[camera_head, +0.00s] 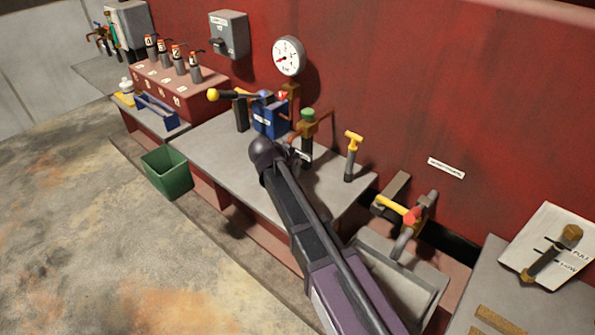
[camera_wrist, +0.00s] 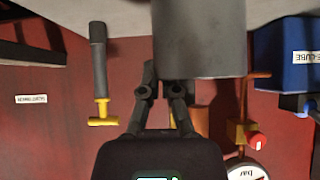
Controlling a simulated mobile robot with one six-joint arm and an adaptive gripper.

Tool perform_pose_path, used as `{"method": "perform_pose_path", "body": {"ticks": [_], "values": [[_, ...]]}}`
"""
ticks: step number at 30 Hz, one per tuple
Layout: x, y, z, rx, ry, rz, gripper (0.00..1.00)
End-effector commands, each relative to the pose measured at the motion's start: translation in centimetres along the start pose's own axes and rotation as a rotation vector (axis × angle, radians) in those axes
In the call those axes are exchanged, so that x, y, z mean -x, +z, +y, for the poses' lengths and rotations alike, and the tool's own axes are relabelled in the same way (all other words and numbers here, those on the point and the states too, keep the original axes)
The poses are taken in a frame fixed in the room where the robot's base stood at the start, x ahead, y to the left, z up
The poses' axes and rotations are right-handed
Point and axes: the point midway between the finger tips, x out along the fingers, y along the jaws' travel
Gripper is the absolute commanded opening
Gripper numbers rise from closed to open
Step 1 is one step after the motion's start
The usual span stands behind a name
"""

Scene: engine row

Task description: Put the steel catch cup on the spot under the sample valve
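The steel catch cup (camera_wrist: 200,38) is a plain grey cylinder at the top middle of the upside-down wrist view. My gripper (camera_wrist: 163,80) reaches up to its near edge with the fingers close together, one along the cup's left side and the other running behind its wall. It looks shut on the cup's wall; the tips are partly hidden. In the head view my arm covers the cup and most of my gripper (camera_head: 291,155). The green-knobbed valve (camera_head: 308,122) on a copper pipe stands just beyond my gripper. The spot under it is hidden.
A blue labelled block (camera_head: 268,119) stands left of the valve, below a round gauge (camera_head: 289,56). A yellow T-handle (camera_head: 352,150) stands to the right. A grey sink (camera_head: 405,285) is at lower right. A green bin (camera_head: 167,173) stands on the floor.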

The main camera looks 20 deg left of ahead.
Motion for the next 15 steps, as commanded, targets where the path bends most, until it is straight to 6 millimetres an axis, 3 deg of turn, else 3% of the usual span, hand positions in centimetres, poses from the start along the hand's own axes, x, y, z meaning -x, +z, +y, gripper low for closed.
{"method": "perform_pose_path", "body": {"ticks": [6,15], "values": [[-1.6,1.9,0.1,0.0,0.0,0.0,0.0],[-2.3,2.7,0.1,0.0,0.0,0.0,0.0]]}}
